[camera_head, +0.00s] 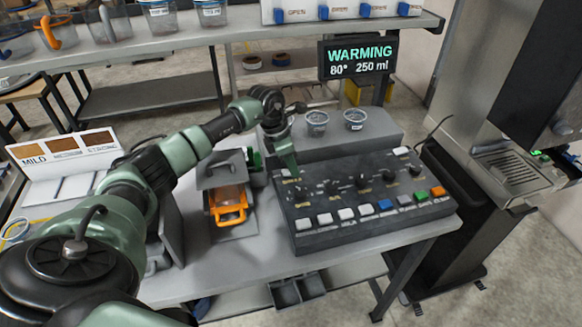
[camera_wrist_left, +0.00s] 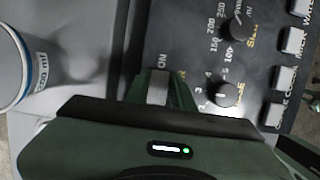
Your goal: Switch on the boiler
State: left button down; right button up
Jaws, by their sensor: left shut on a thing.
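The dark control panel (camera_head: 350,172) stands on the grey table, with a row of knobs and a front row of coloured buttons. My left gripper (camera_head: 291,174) points down at the panel's left end. In the left wrist view its fingers (camera_wrist_left: 160,98) are shut on a small grey switch (camera_wrist_left: 158,86) beside an "ON" label. The fingers partly hide the switch. The display (camera_head: 357,61) behind the panel reads "WARMING 80° 250 ml". My right gripper is not in view.
An orange-handled item (camera_head: 230,205) sits left of the panel. Two clear cups (camera_head: 317,121) stand on the ledge behind it. A sign with "MILD" (camera_head: 62,155) is at the left. A dark machine (camera_head: 510,160) stands at the right.

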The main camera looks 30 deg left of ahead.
aim_at(286, 172)
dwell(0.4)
pick_arm(q)
jog(key=c, duration=1.2)
grip_release()
jog(key=shift+w, duration=0.1)
jog(key=shift+r, duration=0.1)
jog(key=b+v, duration=0.2)
jog(key=v, duration=0.5)
jog(key=shift+r, duration=0.4)
jog(key=shift+d+f, duration=0.1)
jog(key=shift+f, duration=0.05)
